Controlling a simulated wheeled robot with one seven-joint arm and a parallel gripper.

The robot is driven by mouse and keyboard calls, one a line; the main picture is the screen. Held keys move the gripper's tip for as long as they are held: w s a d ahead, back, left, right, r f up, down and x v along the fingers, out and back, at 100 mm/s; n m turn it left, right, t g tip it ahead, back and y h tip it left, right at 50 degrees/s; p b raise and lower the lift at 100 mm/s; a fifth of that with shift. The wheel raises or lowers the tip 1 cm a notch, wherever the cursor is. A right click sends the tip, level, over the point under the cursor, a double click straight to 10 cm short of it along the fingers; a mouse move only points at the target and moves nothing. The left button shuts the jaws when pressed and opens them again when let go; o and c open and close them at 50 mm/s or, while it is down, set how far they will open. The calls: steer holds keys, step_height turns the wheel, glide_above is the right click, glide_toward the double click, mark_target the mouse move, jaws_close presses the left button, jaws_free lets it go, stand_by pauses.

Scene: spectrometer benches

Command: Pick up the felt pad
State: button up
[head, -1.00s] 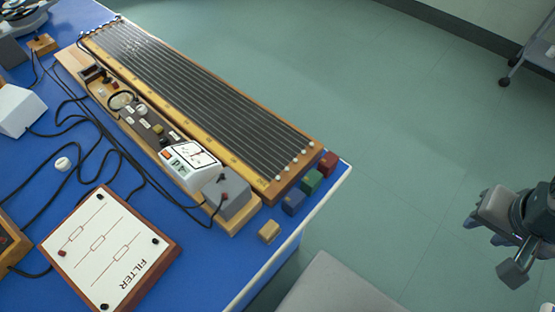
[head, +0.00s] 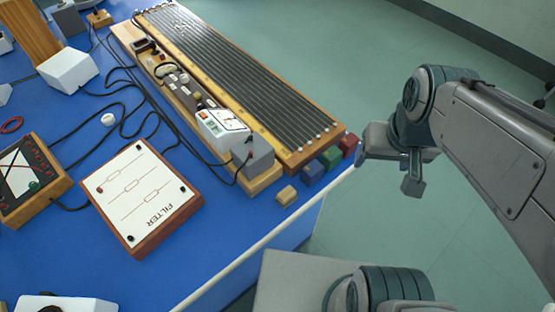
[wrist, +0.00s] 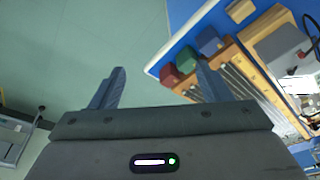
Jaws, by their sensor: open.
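I cannot make out a felt pad for certain in either view. The right finger overlaps the bench-edge blocks in that picture, without visible contact. In the head view my arm's end is over the floor, right of the bench corner.
On the blue bench (head: 240,225) stand a long ribbed board (head: 245,80), a FILTER panel (head: 142,192), a tan block (head: 286,195), and blue (head: 312,172), green (head: 331,157) and red (head: 349,144) blocks near the edge. Black cables cross the left side.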

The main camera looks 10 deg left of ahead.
steer(key=w+a+f+n+g+b, duration=0.25)
steer(key=a+f+n, duration=0.2)
steer(key=a, duration=0.55)
steer(key=n+b, duration=0.3)
steer(key=n, duration=0.2)
glide_above(286, 193)
step_height(286, 193, down, 3)
step_height(286, 193, down, 13)
steer(key=shift+f+b, duration=0.1)
steer(key=shift+b, duration=0.4)
steer(key=c, duration=1.1)
